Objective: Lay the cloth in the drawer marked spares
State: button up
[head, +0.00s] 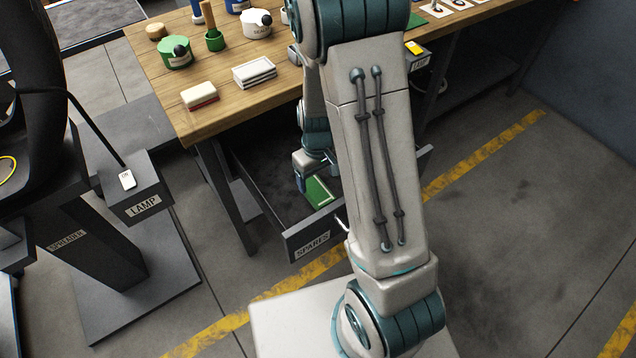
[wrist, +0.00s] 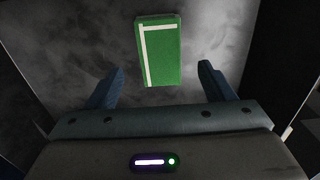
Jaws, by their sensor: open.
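The cloth (head: 318,191) is a folded green piece with white stripes. It lies flat on the dark floor of the open drawer marked SPARES (head: 312,244), near its front. The wrist view shows the cloth (wrist: 158,52) whole, just beyond my fingertips, with nothing touching it. My gripper (wrist: 161,82) is open and empty, its two blue fingers apart. In the head view my gripper (head: 306,185) is inside the drawer's outline beside the cloth, partly hidden by my own arm. My arm also hides the drawer's right part.
The wooden workbench (head: 225,107) above the drawer holds a brush (head: 199,97), a white stacked block (head: 254,72), a green pot (head: 174,54) and a white pot (head: 257,24). A LAMP box (head: 140,195) stands at left. Floor at right is clear.

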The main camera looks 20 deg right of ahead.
aim_at(318, 191)
jog(key=s+r+m, duration=0.1)
jog(key=s+r, duration=0.3)
jog(key=r, duration=0.3)
jog(key=s+r+m+t, duration=0.1)
jog(key=s+r, duration=0.4)
jog(key=r, duration=0.3)
jog(key=s+r+m+t, duration=0.1)
jog(key=s+r, duration=0.3)
jog(key=r, duration=0.3)
jog(key=shift+s+a+r+m+p, duration=0.15)
jog(key=shift+s+r+m+p, duration=0.15)
jog(key=shift+s, duration=0.1)
jog(key=shift+c, duration=0.2)
